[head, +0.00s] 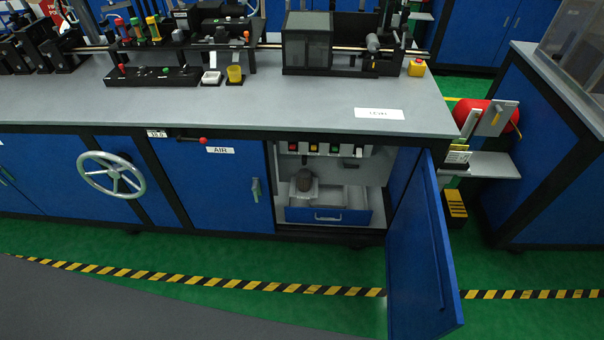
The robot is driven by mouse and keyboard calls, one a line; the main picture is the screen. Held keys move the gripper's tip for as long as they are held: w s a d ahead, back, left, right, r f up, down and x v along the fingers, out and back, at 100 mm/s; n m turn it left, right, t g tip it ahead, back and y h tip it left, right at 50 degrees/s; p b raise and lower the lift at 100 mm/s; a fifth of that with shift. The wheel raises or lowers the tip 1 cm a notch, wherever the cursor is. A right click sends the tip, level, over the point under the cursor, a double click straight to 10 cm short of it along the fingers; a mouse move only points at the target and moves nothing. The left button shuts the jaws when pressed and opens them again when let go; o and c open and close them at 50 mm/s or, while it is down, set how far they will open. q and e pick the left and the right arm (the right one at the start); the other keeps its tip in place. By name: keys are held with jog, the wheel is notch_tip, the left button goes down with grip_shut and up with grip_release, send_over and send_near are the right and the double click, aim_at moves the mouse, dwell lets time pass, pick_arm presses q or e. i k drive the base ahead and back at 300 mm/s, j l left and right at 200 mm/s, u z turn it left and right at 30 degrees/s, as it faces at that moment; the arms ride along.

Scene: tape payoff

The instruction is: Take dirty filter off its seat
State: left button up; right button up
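A small dark, rounded brownish object (304,181), which looks like the dirty filter, stands upright on a pale seat inside the open cabinet under the bench. It is small in the head view, so its surface and how it is held on the seat cannot be made out. A blue drawer (327,216) with a handle sits low in the same cabinet, partly pulled out or open-topped; I cannot tell which. Neither of my grippers is in view.
The blue cabinet door (421,255) stands open, jutting toward me on the right of the opening. Coloured tags (313,148) line the cabinet's top. A handwheel (112,175) and red-handled AIR lever (194,140) are left. The green floor in front is clear.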

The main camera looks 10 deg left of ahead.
aim_at(304, 175)
jog(key=i+j+z, duration=0.15)
jog(key=i+j, duration=0.15)
jog(key=i, duration=0.2)
jog(key=i+j+z, duration=0.1)
jog(key=i+j, duration=0.35)
jog(key=i, duration=0.5)
jog(key=l+z, duration=0.05)
